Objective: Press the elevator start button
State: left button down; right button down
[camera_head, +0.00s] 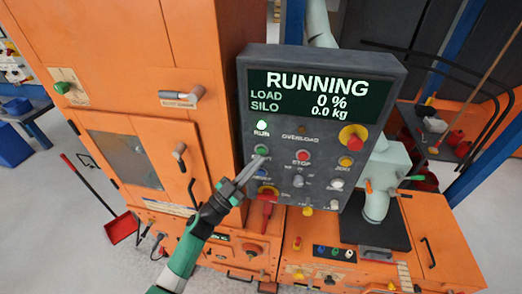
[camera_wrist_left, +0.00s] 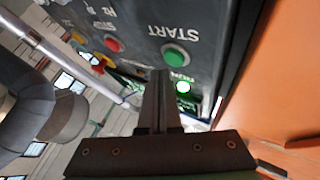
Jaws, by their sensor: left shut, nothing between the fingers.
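The control panel (camera_head: 225,100) faces me, its display (camera_head: 320,92) reading RUNNING, LOAD 0 % and SILO 0.0 kg. The green start button (camera_head: 262,149) is at the panel's left, below the lit green RUN lamp (camera_head: 262,125). In the left wrist view the START button (camera_wrist_left: 175,57) is whole and in the clear, with the lit lamp (camera_wrist_left: 183,87) beside it. My left gripper (camera_head: 262,160) is shut and empty, its tips just below the button in the head view. They also show in the left wrist view (camera_wrist_left: 160,74). I cannot tell whether they touch the panel.
The red stop button (camera_head: 303,156) is right of the start button. A red and yellow emergency stop (camera_head: 352,136) is at the panel's right. A red padlock-like tag (camera_head: 266,207) hangs near my left wrist. An orange cabinet (camera_head: 110,60) stands left.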

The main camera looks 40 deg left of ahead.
pick_arm(q)
jog(key=s+d+p, duration=0.1)
jog(key=s+p, duration=0.1)
jog(key=s, duration=0.1)
jog(key=s+d+p, duration=0.1)
jog(key=shift+s+d, duration=0.15)
jog(key=shift+d, duration=0.2)
dwell(0.8)
